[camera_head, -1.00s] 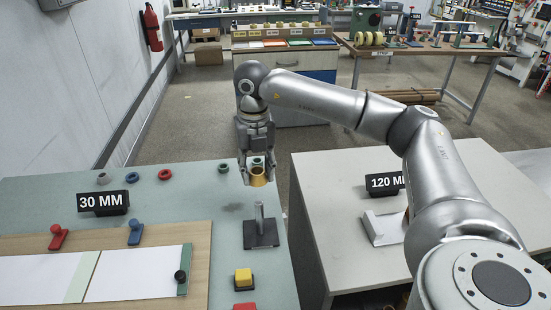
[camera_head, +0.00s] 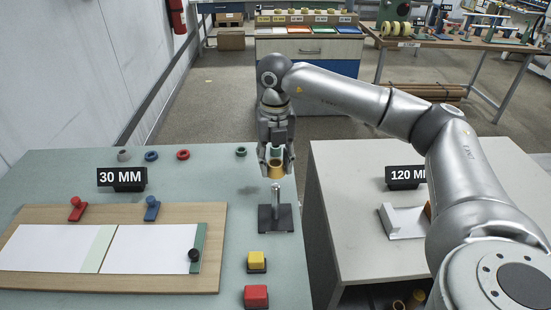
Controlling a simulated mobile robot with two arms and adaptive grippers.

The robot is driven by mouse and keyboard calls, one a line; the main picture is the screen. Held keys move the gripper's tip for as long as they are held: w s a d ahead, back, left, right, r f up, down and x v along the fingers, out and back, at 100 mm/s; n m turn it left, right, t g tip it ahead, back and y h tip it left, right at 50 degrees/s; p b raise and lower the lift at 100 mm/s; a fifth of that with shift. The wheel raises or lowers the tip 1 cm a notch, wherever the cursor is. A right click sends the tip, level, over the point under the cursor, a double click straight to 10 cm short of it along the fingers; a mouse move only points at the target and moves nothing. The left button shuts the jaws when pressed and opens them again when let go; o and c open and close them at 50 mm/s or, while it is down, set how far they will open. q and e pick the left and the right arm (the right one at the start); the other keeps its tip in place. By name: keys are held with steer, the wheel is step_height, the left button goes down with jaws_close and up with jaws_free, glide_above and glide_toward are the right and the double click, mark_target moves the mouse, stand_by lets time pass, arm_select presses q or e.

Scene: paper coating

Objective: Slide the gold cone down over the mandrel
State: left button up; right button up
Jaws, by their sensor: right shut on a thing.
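The gold cone (camera_head: 277,171) is a short, hollow gold piece held upright with its open top showing. My right gripper (camera_head: 276,166) is shut on it, with a finger on either side. The mandrel (camera_head: 275,197) is a grey upright post on a dark square base (camera_head: 266,223) on the green table. The cone is just above the mandrel's tip in the picture. I cannot tell whether the tip has entered the cone. My left gripper is not in view.
A yellow button (camera_head: 256,260) and a red button (camera_head: 256,295) stand in front of the mandrel. A wooden board (camera_head: 120,282) with white sheets lies left. Several coloured rings, one green (camera_head: 241,152), lie behind. A second table (camera_head: 350,190) stands right, past a gap.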

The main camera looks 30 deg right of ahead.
mark_target(275, 186)
steer(key=shift+f+b, duration=0.95)
steer(key=shift+f, duration=0.75)
steer(key=shift+f+b, duration=1.45)
steer(key=shift+f, duration=0.55)
steer(key=o, duration=1.1)
step_height(275, 186, up, 12)
stand_by(0.3)
